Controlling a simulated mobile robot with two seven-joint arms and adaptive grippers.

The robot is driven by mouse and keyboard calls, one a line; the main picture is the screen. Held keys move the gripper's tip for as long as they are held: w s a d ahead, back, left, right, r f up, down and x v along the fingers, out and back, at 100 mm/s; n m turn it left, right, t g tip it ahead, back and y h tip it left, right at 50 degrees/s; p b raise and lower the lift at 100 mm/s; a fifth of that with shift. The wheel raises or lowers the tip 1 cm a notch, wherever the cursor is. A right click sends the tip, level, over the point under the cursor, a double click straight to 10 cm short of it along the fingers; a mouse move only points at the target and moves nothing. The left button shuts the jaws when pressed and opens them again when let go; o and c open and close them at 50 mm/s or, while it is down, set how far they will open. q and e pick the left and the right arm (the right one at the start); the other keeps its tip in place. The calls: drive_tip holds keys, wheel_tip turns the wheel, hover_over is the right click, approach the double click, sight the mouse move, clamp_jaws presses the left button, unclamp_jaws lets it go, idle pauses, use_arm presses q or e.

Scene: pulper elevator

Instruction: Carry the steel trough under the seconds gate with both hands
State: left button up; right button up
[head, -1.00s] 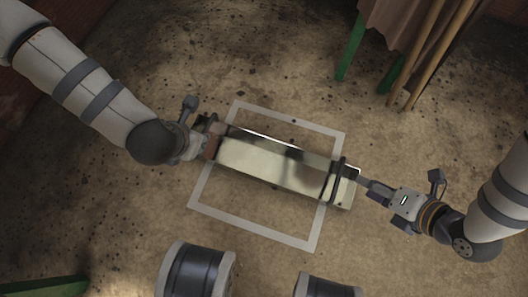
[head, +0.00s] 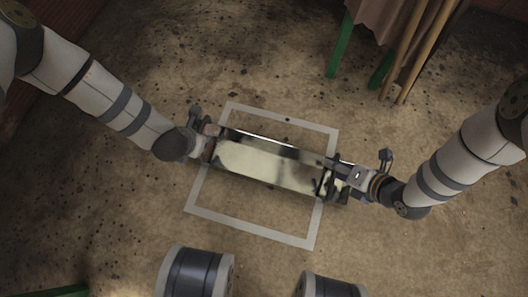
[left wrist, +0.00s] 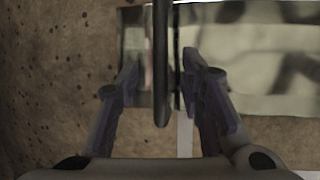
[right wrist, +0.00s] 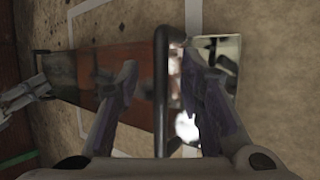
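The shiny steel trough (head: 265,163) lies lengthwise across a white square outline on the floor, with a dark bar handle at each end. My left gripper (head: 210,142) is at its left end. In the left wrist view my left gripper (left wrist: 160,75) has its fingers apart on either side of the handle (left wrist: 161,45). My right gripper (head: 334,172) is at the right end. In the right wrist view my right gripper (right wrist: 157,70) also has spread fingers astride the other handle (right wrist: 161,95). I cannot identify the seconds gate in these views.
The white outline (head: 250,236) frames bare, speckled floor. A stand with green legs (head: 340,50) and brown cloth (head: 385,18) is at the upper right, beside wooden poles (head: 425,50). A green piece (head: 55,292) shows at the lower left edge.

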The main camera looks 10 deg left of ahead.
use_arm(q)
drive_tip(key=shift+w+a+f, duration=0.1)
drive_tip(key=shift+w+f, duration=0.15)
drive_tip(key=shift+f, duration=0.35)
use_arm(e)
drive_tip(key=shift+w+a+f, duration=0.25)
drive_tip(key=shift+a+f, duration=0.05)
drive_tip(key=shift+f, duration=0.2)
use_arm(q)
clamp_jaws()
use_arm(e)
clamp_jaws()
